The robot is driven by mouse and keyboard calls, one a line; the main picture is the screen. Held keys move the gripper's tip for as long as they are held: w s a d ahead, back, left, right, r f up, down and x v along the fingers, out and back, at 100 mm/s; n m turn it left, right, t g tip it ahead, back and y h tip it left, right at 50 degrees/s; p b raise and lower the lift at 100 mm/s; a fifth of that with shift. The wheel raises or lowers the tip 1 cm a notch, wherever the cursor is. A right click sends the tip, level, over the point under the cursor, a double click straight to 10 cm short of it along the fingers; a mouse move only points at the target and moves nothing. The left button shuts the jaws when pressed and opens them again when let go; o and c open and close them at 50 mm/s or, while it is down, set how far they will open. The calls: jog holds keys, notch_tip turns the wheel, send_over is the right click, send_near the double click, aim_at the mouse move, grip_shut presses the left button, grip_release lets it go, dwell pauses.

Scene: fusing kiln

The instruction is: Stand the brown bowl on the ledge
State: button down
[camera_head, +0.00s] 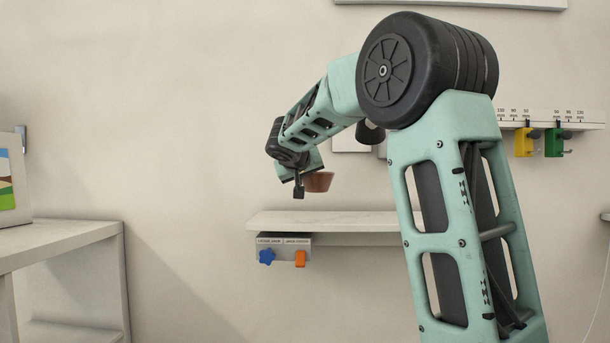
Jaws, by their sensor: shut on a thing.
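The brown bowl (318,182) is held up in the air, with its wider rim on top and roughly upright. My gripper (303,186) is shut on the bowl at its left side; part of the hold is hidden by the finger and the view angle. The ledge (335,219) is a pale shelf on the wall below the bowl. A clear gap shows between the bowl and the ledge top. My arm hides the ledge's right part.
Under the ledge's left end is a panel with a blue star knob (267,256) and an orange knob (300,258). A white shelf unit (60,235) stands at left. Yellow (524,143) and green (554,143) clamps hang from a rail at right. The ledge's visible top is bare.

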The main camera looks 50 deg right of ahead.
jog(key=shift+a+b, duration=0.15)
jog(key=shift+b, duration=0.15)
jog(key=b, duration=0.7)
send_over(304, 217)
notch_tip(304, 217, down, 6)
jog(key=shift+s+a+r, duration=0.1)
jog(key=shift+a+r, duration=0.05)
jog(key=shift+f+b, duration=0.8)
jog(key=shift+b, duration=0.25)
dwell(1.7)
jog(key=c, duration=1.2)
grip_release()
jog(key=shift+o, duration=0.2)
jog(key=shift+r, duration=0.1)
jog(key=b+v, duration=0.6)
jog(key=v, duration=1.5)
jog(key=shift+a+b, duration=0.15)
jog(key=shift+b, duration=0.25)
jog(key=shift+r, duration=0.1)
